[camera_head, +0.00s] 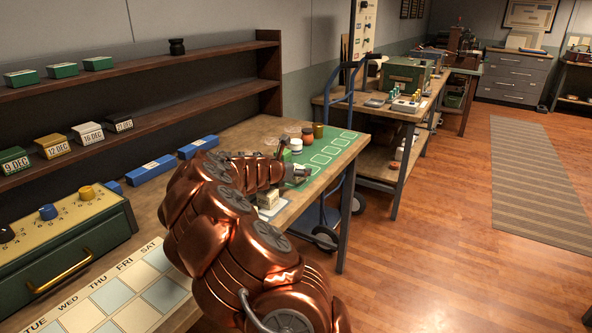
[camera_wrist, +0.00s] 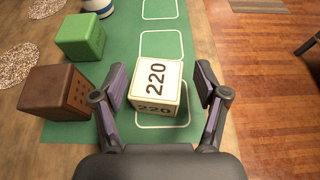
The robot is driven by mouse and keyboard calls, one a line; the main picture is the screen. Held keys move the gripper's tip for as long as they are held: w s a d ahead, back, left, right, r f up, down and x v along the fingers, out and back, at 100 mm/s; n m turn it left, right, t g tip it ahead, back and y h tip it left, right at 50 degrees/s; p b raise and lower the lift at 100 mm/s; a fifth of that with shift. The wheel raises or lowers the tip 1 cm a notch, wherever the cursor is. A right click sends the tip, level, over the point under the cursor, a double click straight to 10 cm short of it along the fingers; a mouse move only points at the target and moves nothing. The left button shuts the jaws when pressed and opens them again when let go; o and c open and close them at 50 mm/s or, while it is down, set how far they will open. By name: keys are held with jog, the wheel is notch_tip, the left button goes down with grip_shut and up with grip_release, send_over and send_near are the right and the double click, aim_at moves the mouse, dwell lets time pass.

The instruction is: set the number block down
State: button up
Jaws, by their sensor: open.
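The cream number block (camera_wrist: 155,83), marked 220 on its top and near side, rests on the green mat (camera_wrist: 122,17) in the wrist view. It partly covers a white-outlined square, whose line shows at its near edge. My gripper (camera_wrist: 161,73) is open, with one finger on each side of the block. A gap shows at the right finger; the left finger is close, and I cannot tell whether it touches. In the head view my gripper (camera_head: 298,172) is over the near end of the mat, and I cannot make out the block clearly there.
A brown block (camera_wrist: 57,92) with holes and a green block (camera_wrist: 81,37) stand left of my gripper. Empty outlined squares (camera_wrist: 161,45) lie beyond. The bench's right edge is close, with floor (camera_wrist: 270,85) past it. A blue hand truck (camera_head: 350,98) stands beyond the bench.

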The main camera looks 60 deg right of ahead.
jog(key=shift+r, duration=0.3)
jog(key=v, duration=1.1)
jog(key=shift+r, duration=0.2)
jog(key=shift+s+a+r, duration=0.15)
jog(key=shift+a+r, duration=0.1)
jog(key=shift+a, duration=0.25)
